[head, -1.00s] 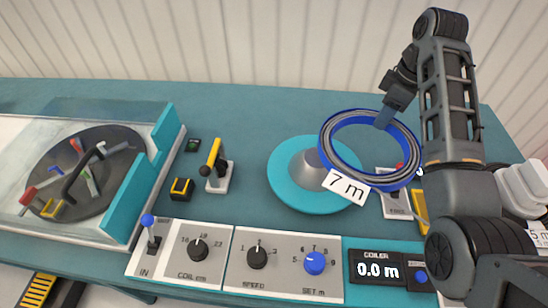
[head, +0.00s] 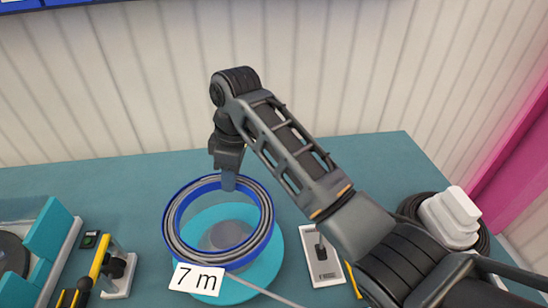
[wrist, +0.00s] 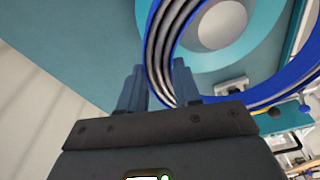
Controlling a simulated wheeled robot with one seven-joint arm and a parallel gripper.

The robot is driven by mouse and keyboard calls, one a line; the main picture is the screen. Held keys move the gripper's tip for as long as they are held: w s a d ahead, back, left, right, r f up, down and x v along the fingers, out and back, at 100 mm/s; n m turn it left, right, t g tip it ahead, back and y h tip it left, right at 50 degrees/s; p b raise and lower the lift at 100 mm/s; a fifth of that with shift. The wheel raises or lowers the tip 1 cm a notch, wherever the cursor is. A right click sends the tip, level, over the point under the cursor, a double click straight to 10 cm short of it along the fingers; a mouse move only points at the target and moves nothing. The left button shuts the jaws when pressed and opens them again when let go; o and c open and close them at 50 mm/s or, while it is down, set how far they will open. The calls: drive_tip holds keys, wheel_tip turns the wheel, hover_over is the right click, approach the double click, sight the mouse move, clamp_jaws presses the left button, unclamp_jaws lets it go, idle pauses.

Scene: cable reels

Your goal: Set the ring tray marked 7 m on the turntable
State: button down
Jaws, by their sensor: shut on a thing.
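The ring tray marked 7 m (head: 266,212) is a blue ring with grey cable coiled in it and a white "7 m" label (head: 196,278) on its near side. My gripper (head: 229,182) is shut on its far rim; the wrist view shows the rim of the ring tray (wrist: 160,45) at the fingers (wrist: 158,88). The turntable (head: 266,270) is a teal disc with a grey hub (head: 226,236), seen through the ring. The tray appears to be held above the turntable, roughly over the hub and slightly to the left. The gap between them is hard to judge.
Right of the turntable is a grey switch plate (head: 320,262). Farther right, a white block (head: 450,217) sits on a dark coil. At left are a yellow-handled lever (head: 99,262) and a teal-walled enclosure (head: 48,240). The teal bench behind the turntable is clear.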

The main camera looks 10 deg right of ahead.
drive_tip(key=shift+s+d+f, duration=0.1)
drive_tip(key=shift+f, duration=0.2)
wheel_tip(320, 180, down, 3)
drive_tip(key=b, duration=0.3)
drive_tip(key=shift+d+r, duration=0.15)
drive_tip(key=shift+r, duration=0.05)
drive_tip(key=shift+f+b, duration=0.3)
drive_tip(key=shift+b, duration=0.15)
drive_tip(key=shift+f+p, duration=0.2)
drive_tip(key=shift+p, duration=0.1)
drive_tip(key=shift+f+b, duration=0.45)
drive_tip(key=shift+f, duration=0.75)
drive_tip(key=shift+f, duration=0.15)
drive_tip(key=shift+f+b, duration=0.4)
drive_tip(key=shift+f, duration=0.55)
